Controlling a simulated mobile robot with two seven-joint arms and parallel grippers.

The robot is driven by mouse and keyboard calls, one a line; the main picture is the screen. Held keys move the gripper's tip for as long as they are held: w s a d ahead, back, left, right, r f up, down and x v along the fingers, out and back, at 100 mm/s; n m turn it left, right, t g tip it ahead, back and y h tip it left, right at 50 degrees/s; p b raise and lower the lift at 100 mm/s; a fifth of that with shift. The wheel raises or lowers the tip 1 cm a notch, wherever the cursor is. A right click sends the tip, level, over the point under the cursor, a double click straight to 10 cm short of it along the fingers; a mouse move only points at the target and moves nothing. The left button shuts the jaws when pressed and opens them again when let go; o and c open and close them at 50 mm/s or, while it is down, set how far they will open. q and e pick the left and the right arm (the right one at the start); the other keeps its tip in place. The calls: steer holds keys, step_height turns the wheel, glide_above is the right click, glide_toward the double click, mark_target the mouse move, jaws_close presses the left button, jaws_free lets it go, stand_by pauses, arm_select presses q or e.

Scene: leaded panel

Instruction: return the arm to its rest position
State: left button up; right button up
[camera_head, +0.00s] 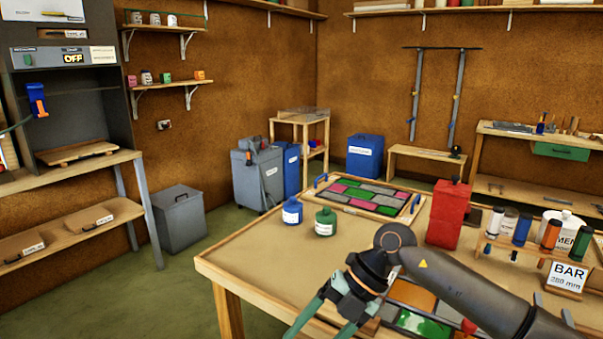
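My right arm comes in from the lower right over the wooden workbench (262,268). Its gripper (319,331) points down and to the left above the front of the bench. Its two greenish fingers are spread apart with nothing seen between them; the tips are close to the lower picture edge. The wrist and forearm partly cover a panel of coloured glass (424,324) at the front of the bench. My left arm and gripper are not in view.
A blue jar (292,211), a green jar (325,223), a leaded panel (368,197) and a red canister (448,214) stand or lie behind the arm. A rack with several bottles (522,230) and a BAR sign (566,276) are right. The bench's left part is clear.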

steer(key=s+a+r+m+g+y, duration=0.1)
steer(key=s+a+r+y, duration=0.1)
steer(key=s+a+y, duration=0.5)
steer(key=w+d+f+m+t+h+p, duration=0.25)
steer(key=d+f+m+t, duration=0.3)
steer(key=m+t, duration=0.6)
steer(key=w+d+f+m+t+h+p, duration=0.1)
steer(key=w+d+f+m+t+h, duration=0.15)
steer(key=d+f+m+t, duration=0.8)
steer(key=s+d+f+m+g+h, duration=0.3)
steer(key=s+f, duration=0.3)
steer(key=s, duration=0.2)
steer(key=s+d+f+m+g+h, duration=0.3)
steer(key=s+f+m+g, duration=0.3)
steer(key=s, duration=0.3)
steer(key=shift+s+h+p, duration=0.2)
steer(key=shift+h+p, duration=0.15)
steer(key=shift+h, duration=0.35)
